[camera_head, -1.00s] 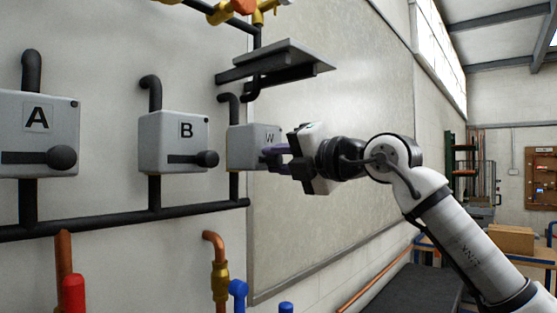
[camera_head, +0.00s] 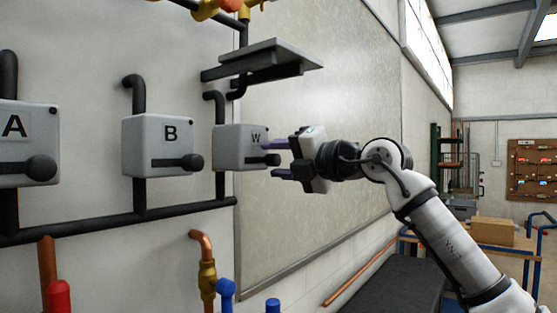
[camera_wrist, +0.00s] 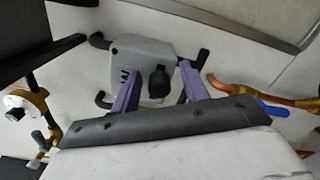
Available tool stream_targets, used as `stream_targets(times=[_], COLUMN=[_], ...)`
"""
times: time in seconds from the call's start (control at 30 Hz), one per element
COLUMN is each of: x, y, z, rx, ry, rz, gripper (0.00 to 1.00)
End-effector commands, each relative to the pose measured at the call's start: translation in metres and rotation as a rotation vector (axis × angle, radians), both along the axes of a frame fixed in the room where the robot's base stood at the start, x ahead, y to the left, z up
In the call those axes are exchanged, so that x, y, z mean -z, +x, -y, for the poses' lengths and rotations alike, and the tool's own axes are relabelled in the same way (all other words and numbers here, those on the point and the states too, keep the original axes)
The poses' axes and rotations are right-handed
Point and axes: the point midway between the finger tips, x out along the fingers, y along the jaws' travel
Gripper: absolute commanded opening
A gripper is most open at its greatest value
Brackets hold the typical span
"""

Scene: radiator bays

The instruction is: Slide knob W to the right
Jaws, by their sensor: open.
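Box W (camera_head: 230,147) is a light grey box on the wall with a dark slot and a round black knob W (camera_head: 277,160) at the slot's right end. My gripper (camera_head: 275,160) is open in front of the box, its purple fingertips above and below the knob. In the wrist view, the knob (camera_wrist: 158,83) lies between the two spread fingers, with visible gaps on both sides. The box (camera_wrist: 146,47) shows behind it. The fingers do not grip it; their exact depth relative to the knob is hard to tell.
Box B (camera_head: 155,145) and box A (camera_head: 22,120) are to the left, their black knobs at the right ends of their slots. A dark shelf (camera_head: 262,62) juts out above box W. Dark pipes (camera_head: 120,222) run below. A pale panel (camera_head: 310,150) lies right of the box.

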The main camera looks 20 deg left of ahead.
Motion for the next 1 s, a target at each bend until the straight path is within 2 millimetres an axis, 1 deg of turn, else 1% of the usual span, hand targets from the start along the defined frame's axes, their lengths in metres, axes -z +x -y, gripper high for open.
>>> stream_targets(times=[0.17,0.27,0.37,0.6,0.7,0.83,1.0], x=[0.001,0.002,0.003,0.003,0.002,0.001,0.0], y=[-0.002,-0.005,-0.012,-0.033,-0.04,-0.047,-0.051], z=[0.003,0.013,0.031,0.083,0.101,0.118,0.127], rx=[-0.001,0.001,0.003,0.004,0.003,0.002,0.0], ry=[0.0,0.0,0.001,0.001,0.001,0.0,-0.001], rz=[0.0,0.0,0.001,0.002,0.001,0.001,0.001], gripper=[0.45,0.45,0.45,0.45,0.45,0.45,0.45])
